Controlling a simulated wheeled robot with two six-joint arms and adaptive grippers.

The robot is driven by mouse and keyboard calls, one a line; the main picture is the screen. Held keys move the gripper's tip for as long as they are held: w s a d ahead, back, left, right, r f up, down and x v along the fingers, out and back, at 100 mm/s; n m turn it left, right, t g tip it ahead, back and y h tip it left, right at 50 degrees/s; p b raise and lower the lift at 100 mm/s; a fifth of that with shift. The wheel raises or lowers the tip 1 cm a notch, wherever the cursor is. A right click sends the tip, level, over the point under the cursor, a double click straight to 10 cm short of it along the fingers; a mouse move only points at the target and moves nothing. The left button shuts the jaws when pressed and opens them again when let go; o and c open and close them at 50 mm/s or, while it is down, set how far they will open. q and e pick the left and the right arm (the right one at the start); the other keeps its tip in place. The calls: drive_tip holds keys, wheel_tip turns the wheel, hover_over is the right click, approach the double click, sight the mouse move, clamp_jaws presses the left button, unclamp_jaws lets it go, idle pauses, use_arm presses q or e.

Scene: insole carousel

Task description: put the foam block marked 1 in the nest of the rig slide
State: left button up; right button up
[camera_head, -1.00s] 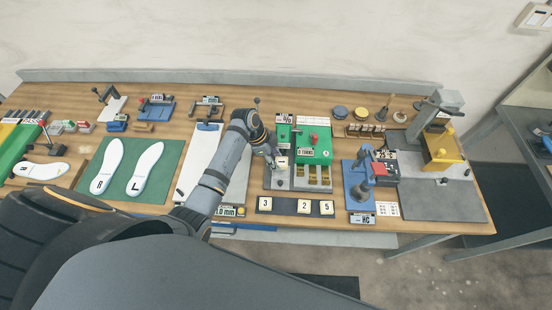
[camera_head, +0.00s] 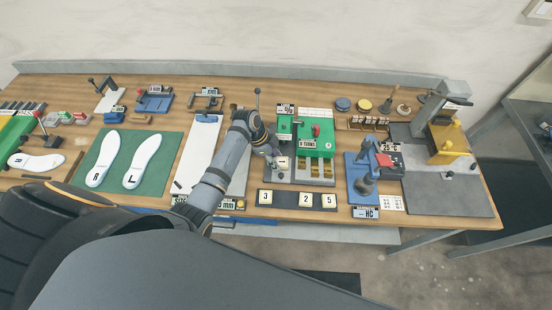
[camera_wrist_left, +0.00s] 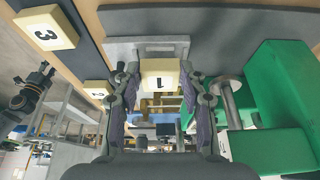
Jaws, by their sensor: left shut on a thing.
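The foam block marked 1 (camera_head: 283,162) is a small cream block with a black numeral. It also shows in the left wrist view (camera_wrist_left: 160,72), between the fingertips. My left gripper (camera_head: 277,160) is shut on it, at the left front part of the green rig (camera_head: 315,147). In the left wrist view the gripper (camera_wrist_left: 160,80) has a finger on each side of the block. The block is over or at a grey plate (camera_wrist_left: 148,45) of the rig; I cannot tell whether it touches it. The nest is not clearly visible.
A dark tray (camera_head: 285,199) in front of the rig holds blocks marked 3 (camera_head: 265,197), 2 (camera_head: 306,199) and 5 (camera_head: 329,200). A blue press (camera_head: 365,178) stands to the right. A white board (camera_head: 197,150) and a green mat (camera_head: 165,170) lie left.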

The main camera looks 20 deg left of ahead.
use_arm(q)
drive_tip(key=shift+f, duration=0.5)
drive_tip(key=o, duration=0.9)
drive_tip(key=shift+c, duration=0.2)
drive_tip(key=shift+r, duration=0.1)
drive_tip(key=v, duration=1.2)
